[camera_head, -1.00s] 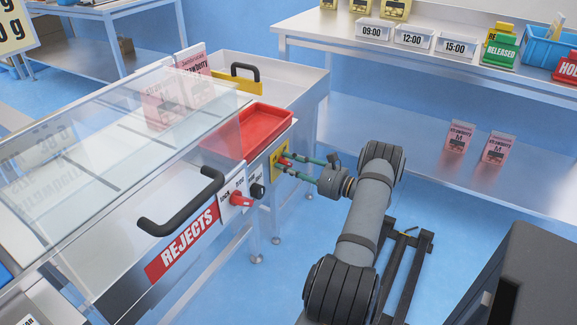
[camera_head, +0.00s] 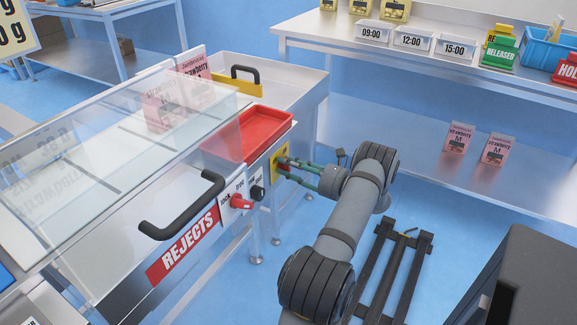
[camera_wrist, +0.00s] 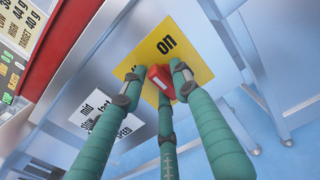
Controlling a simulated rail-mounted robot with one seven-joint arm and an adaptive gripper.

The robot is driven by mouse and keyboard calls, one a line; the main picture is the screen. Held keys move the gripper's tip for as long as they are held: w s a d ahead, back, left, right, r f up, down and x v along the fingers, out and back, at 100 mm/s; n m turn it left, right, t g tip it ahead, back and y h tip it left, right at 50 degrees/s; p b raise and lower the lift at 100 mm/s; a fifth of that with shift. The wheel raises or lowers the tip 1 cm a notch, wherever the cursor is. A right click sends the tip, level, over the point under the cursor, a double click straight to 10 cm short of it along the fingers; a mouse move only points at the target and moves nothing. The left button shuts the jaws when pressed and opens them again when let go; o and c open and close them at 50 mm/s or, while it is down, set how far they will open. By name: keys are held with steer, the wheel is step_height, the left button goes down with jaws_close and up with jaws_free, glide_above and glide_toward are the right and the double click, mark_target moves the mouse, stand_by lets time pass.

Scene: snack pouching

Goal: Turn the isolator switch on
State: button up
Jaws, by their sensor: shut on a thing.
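The isolator switch is a red handle (camera_wrist: 161,80) on a yellow plate (camera_wrist: 195,58) marked "on"; another marking beside it is mostly covered. My gripper (camera_wrist: 158,85) has three green fingers, and they are shut around the red handle. In the head view the yellow plate (camera_head: 279,154) is on the front of the steel bench, and my gripper (camera_head: 285,166) reaches it from the right. The fingers largely hide the handle there. I cannot tell clearly which marking the handle points to.
A black speed knob (camera_head: 257,192) and a red lock knob (camera_head: 241,201) are close to the left of the plate. A red tray (camera_head: 262,130) is above it. A clear cover and black handle (camera_head: 186,208) are at left.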

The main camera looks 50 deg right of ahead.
steer(key=m, duration=0.4)
steer(key=shift+a+f+m, duration=0.1)
steer(key=shift+m, duration=0.2)
steer(key=m, duration=0.4)
steer(key=shift+d, duration=0.2)
steer(key=shift+m, duration=0.3)
steer(key=o, duration=0.9)
steer(key=shift+r, duration=0.2)
steer(key=s, duration=0.4)
steer(key=s+d, duration=0.1)
steer(key=s, duration=0.6)
steer(key=shift+s+d, duration=0.3)
steer(key=shift+s, duration=0.1)
